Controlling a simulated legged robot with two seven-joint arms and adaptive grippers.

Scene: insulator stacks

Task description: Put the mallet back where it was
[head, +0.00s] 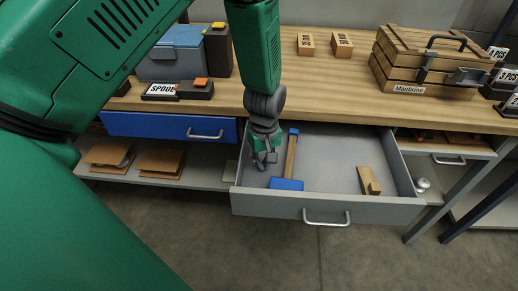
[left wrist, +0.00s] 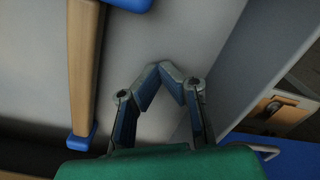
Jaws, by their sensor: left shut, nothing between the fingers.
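The mallet, with a wooden handle (head: 291,157) and a blue head (head: 286,184), lies in the open grey drawer (head: 285,206). Its head is near the drawer's front and its blue end cap points to the back. My left gripper (head: 261,165) is inside the drawer, just left of the handle and apart from it. In the left wrist view the fingers (left wrist: 166,72) are shut with their tips together and nothing between them. That view also shows the mallet handle (left wrist: 84,60) to the left and part of the blue head at the top edge. My right gripper is not in view.
A wooden block (head: 369,181) lies at the drawer's right. A blue drawer (head: 170,126) is at the left under the worktop (head: 330,98). A wooden crate (head: 425,68), a blue-grey box (head: 172,55) and small blocks stand on the worktop. The drawer's middle is free.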

